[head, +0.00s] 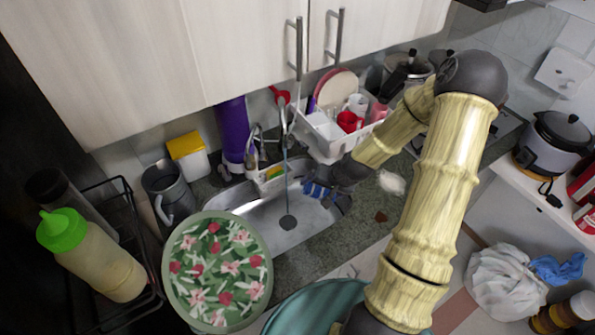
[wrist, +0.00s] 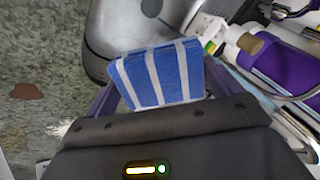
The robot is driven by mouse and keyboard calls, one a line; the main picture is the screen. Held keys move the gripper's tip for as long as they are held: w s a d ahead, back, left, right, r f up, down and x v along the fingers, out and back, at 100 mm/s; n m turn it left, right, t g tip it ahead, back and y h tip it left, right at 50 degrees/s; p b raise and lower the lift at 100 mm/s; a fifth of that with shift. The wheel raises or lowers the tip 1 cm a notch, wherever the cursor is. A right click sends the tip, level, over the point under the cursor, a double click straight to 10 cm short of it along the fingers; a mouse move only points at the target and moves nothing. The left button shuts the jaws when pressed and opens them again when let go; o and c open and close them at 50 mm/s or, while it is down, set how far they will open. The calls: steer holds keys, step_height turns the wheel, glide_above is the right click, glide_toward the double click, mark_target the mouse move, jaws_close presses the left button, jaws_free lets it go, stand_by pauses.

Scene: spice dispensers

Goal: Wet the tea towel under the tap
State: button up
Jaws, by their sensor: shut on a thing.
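The tea towel (head: 316,191) is a small folded blue and white striped cloth. It shows large in the wrist view (wrist: 162,76). My gripper (head: 322,187) is shut on it and holds it over the right part of the metal sink (head: 262,214). In the wrist view my gripper (wrist: 150,100) has a finger at each side of the towel. The tap (head: 283,118) stands behind the sink. A thin bluish stream of water (head: 286,175) runs from it toward the drain (head: 288,222). The towel looks to the right of the stream, apart from it.
A white dish rack (head: 335,147) with cups and a plate stands behind my gripper. A purple bottle (head: 231,130) and grey jug (head: 169,192) stand left of the tap. A floral plate (head: 217,270) covers the sink's front left. Cabinets (head: 130,60) hang above.

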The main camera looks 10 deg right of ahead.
steer(key=shift+s+d+r+p, duration=0.4)
steer(key=shift+s+r+p, duration=0.1)
steer(key=shift+s+r, duration=0.2)
steer(key=shift+s+d+r+p, duration=0.35)
steer(key=shift+s+r+p, duration=0.1)
steer(key=shift+s+r, duration=0.25)
steer(key=shift+f, duration=0.15)
